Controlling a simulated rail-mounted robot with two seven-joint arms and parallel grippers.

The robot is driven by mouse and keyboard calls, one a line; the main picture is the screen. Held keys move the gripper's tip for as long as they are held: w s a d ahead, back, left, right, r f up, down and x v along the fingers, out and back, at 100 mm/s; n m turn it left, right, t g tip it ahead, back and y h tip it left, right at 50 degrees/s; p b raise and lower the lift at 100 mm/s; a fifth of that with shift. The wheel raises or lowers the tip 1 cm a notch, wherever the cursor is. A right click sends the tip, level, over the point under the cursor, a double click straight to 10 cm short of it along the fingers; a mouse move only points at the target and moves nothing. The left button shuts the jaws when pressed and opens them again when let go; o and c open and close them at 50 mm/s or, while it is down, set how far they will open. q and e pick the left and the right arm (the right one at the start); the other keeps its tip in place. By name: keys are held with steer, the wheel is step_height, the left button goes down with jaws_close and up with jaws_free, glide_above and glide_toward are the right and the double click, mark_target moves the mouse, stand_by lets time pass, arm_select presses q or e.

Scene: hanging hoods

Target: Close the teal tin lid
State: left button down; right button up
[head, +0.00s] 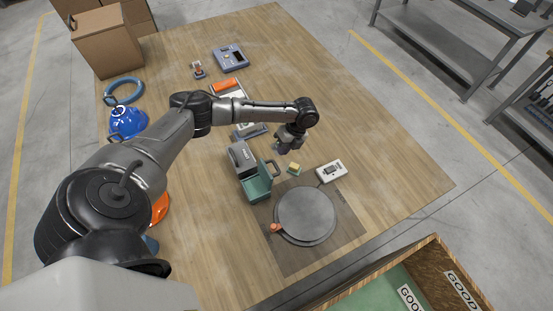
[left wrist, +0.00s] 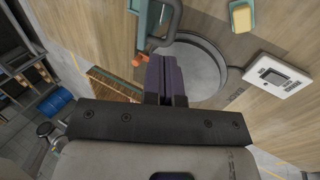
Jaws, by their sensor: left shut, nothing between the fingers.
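The teal tin (head: 258,187) stands near the middle of the table, beside the brown mat. A grey panel with lettering (head: 242,157) stands up at its far side and looks like the raised lid; I cannot tell for certain. A dark loop handle (head: 273,168) is at the tin's right side, and a similar loop (left wrist: 172,28) is at the top of the left wrist view. My left gripper (head: 282,149) is shut and empty, above the table to the far right of the tin, apart from it. Its closed fingers (left wrist: 165,78) point toward the handle in the wrist view. My right gripper is not in view.
A round grey plate (head: 306,214) with an orange knob (head: 276,228) lies on the brown mat (head: 345,238). A yellow sponge (head: 294,168) and a white device (head: 331,171) are close by. My left arm crosses above the table. The table's right side is clear.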

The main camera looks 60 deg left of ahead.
arm_select(q)
steer(key=x, duration=0.9)
steer(key=shift+f, duration=0.2)
steer(key=shift+s, duration=0.15)
steer(key=shift+d, duration=0.1)
